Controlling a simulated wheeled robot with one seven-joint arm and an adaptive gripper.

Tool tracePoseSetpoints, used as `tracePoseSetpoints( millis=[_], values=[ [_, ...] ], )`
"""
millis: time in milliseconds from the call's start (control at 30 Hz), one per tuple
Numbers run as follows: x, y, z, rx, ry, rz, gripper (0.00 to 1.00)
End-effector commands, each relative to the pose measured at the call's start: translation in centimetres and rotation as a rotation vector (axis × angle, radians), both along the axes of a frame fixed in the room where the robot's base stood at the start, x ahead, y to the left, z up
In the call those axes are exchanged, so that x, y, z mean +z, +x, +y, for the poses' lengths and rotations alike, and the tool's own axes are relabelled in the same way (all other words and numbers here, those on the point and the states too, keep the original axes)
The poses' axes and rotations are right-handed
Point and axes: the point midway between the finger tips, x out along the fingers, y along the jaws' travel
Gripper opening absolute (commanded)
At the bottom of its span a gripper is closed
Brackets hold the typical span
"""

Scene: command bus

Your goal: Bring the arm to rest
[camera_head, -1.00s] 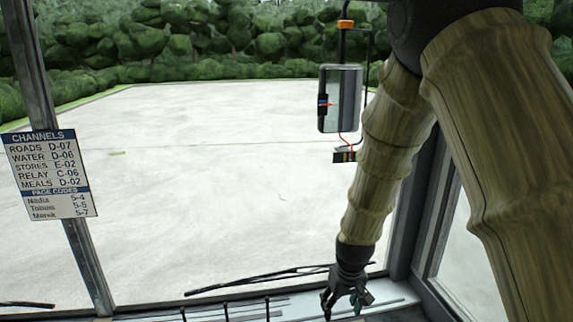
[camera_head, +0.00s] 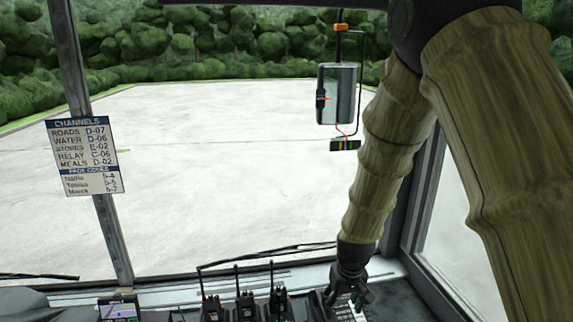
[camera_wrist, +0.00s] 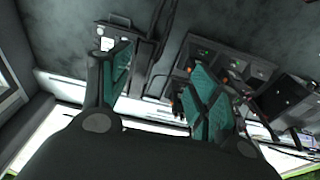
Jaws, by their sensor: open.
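My arm hangs down along the right side of the head view, its links covered in a tan, wrinkled sleeve. My gripper (camera_head: 345,291) is at the lower end of it, low over the dashboard by the right window post. In the wrist view my gripper (camera_wrist: 160,88) shows two teal-padded fingers spread wide apart. Nothing is between the fingers. The gripper's tips overlap a pale keypad-like panel (camera_head: 350,312) in the head view; I cannot tell whether they touch it.
Several black handheld radios (camera_head: 246,306) stand just left of my gripper. A small screen (camera_head: 119,310) sits farther left. A sign (camera_head: 85,156) headed CHANNELS hangs on the left window post. A mirror (camera_head: 338,94) hangs outside beyond the windscreen.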

Motion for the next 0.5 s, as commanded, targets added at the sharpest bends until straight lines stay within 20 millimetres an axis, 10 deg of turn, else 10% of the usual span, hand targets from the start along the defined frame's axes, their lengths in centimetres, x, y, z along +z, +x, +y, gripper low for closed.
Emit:
tracePoseSetpoints(
  millis=[500],
  values=[
    [-8.7, -5.1, -2.5, -0.047, -0.016, 0.033, 0.62]
  ],
)
